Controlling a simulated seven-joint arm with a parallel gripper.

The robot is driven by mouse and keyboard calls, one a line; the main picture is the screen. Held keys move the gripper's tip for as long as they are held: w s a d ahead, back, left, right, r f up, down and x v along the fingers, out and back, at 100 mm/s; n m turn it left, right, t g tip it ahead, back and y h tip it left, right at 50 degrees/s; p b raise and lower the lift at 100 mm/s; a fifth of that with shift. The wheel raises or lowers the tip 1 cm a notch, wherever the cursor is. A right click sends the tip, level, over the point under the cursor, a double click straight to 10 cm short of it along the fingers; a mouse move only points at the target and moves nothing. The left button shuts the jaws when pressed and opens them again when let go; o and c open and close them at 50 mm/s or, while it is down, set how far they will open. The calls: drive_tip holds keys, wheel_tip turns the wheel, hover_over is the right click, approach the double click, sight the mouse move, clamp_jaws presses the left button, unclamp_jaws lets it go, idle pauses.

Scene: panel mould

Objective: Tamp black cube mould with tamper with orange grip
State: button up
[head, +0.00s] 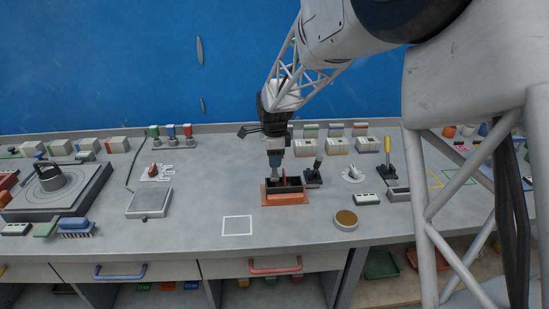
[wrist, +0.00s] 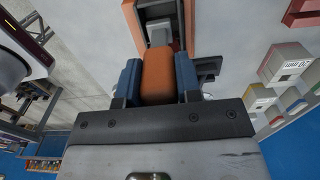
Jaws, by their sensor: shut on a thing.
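My gripper (head: 275,160) is shut on the orange grip (wrist: 158,75) of the tamper, which sits between the blue fingers in the wrist view. The tamper's grey foot (wrist: 158,31) points at the mould. The black cube mould (head: 291,182) is an open box with a reddish part inside, on an orange base (head: 286,198). In the head view my gripper is upright above the mould's left part, with the tamper's lower end at or inside the opening. I cannot tell whether the foot touches the bottom. In the wrist view the orange base's edge (wrist: 131,22) shows around the foot.
A black lever (head: 315,171) stands close to the right of the mould, and a yellow-handled lever (head: 387,157) farther right. A round tin (head: 346,219) is at the front right. A white outlined square (head: 237,225) is bare. A flat grey scale (head: 150,203) lies left.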

drive_tip(key=shift+f, duration=1.65)
drive_tip(key=shift+r, duration=0.2)
drive_tip(key=shift+r, duration=1.6)
drive_tip(key=shift+r, duration=3.5)
